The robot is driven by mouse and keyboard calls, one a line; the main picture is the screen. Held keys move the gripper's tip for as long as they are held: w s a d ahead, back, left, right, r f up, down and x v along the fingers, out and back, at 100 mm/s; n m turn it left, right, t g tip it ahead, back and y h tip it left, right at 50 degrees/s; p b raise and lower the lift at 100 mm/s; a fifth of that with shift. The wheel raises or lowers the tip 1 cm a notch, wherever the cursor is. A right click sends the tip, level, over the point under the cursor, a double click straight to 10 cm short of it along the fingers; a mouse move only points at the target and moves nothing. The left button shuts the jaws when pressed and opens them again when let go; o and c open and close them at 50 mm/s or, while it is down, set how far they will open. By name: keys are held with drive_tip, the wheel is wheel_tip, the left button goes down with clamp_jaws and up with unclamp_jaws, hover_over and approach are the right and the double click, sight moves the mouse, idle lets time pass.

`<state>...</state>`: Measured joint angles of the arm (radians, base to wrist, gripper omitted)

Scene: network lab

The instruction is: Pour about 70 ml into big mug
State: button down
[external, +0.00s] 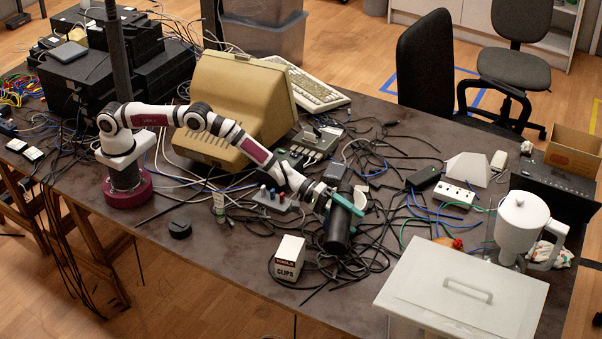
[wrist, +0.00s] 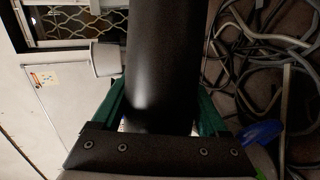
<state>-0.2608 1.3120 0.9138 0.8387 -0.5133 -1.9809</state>
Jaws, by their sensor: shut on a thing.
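A tall black cylindrical container (external: 338,232) is held in my gripper (external: 345,204), near the middle of the table in the external view. It leans slightly; whether its base touches the table or cables is unclear. In the wrist view the black container (wrist: 162,65) fills the middle, with my green fingers (wrist: 158,108) shut on both sides of it. Its contents are hidden. A pale cup-like shape (wrist: 106,58) left of the container in the wrist view may be this mug.
A white lidded box (external: 465,285) stands at the front right, before the mug. Tangled black cables (external: 385,225) lie around the container. A white clips box (external: 289,258) is at its left front. A white power strip (external: 453,193) and pale wedge-shaped object (external: 468,169) lie behind.

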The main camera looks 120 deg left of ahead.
sight(349, 223)
drive_tip(key=shift+w+d+r, duration=0.1)
drive_tip(key=shift+w+d, duration=0.1)
drive_tip(key=shift+d, duration=0.05)
drive_tip(key=shift+r, duration=0.25)
idle(1.3)
drive_tip(key=shift+w+d+f+m+g+y, duration=0.2)
drive_tip(key=shift+d+m, duration=0.2)
drive_tip(key=shift+d, duration=0.2)
drive_tip(key=shift+w+d+f+m+g+y, duration=0.1)
drive_tip(key=shift+w+d+m+g+y, duration=0.1)
drive_tip(key=shift+d+m, duration=0.3)
drive_tip(key=shift+s+a+f+m+y, duration=0.2)
drive_tip(key=shift+a+f+m+y, duration=0.15)
drive_tip(key=shift+a+y, duration=0.1)
drive_tip(key=shift+a+f+m+g, duration=0.1)
drive_tip(key=shift+a+m+g, duration=0.05)
drive_tip(key=shift+m+g, duration=0.15)
idle(0.5)
